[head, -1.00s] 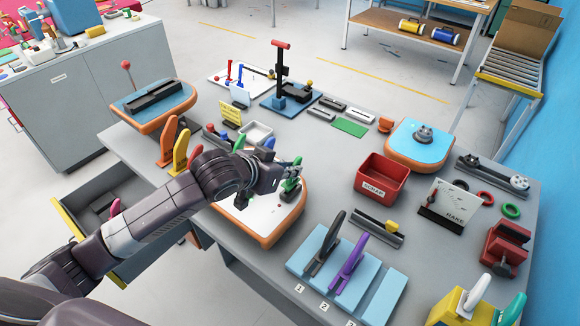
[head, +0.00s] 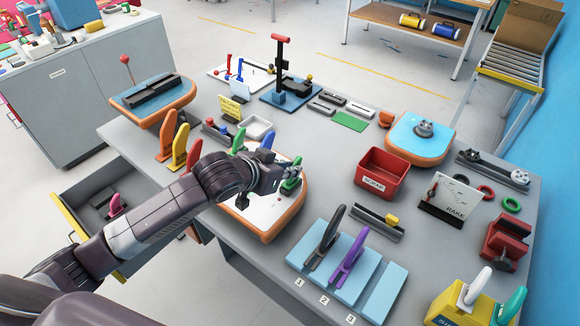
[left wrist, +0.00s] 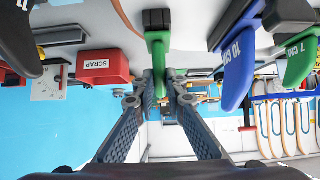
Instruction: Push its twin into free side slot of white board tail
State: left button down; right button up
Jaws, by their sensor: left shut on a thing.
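The white board (head: 262,222) with an orange rim lies at the near edge of the bench, partly hidden under my left arm. My left gripper (head: 287,177) is over its right part, shut on a green fin (head: 293,184). In the left wrist view the green fin (left wrist: 158,50) stands between the two fingertips (left wrist: 158,98). I cannot tell whether the fin's base touches the board, and the slots there are too small or hidden to make out. My right gripper is not in view.
Several coloured fins, including a blue one (head: 267,139) and a yellow one (head: 180,147), stand behind my arm. A red scrap bin (head: 382,180) is to the right. A light blue rack (head: 338,278) holds a black and a purple fin. An open drawer (head: 112,208) is at left.

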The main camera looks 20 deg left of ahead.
pick_arm(q)
jog(key=shift+f, duration=0.2)
jog(key=c, duration=1.9)
grip_release()
jog(key=v, duration=1.2)
jog(key=shift+a+f, duration=0.1)
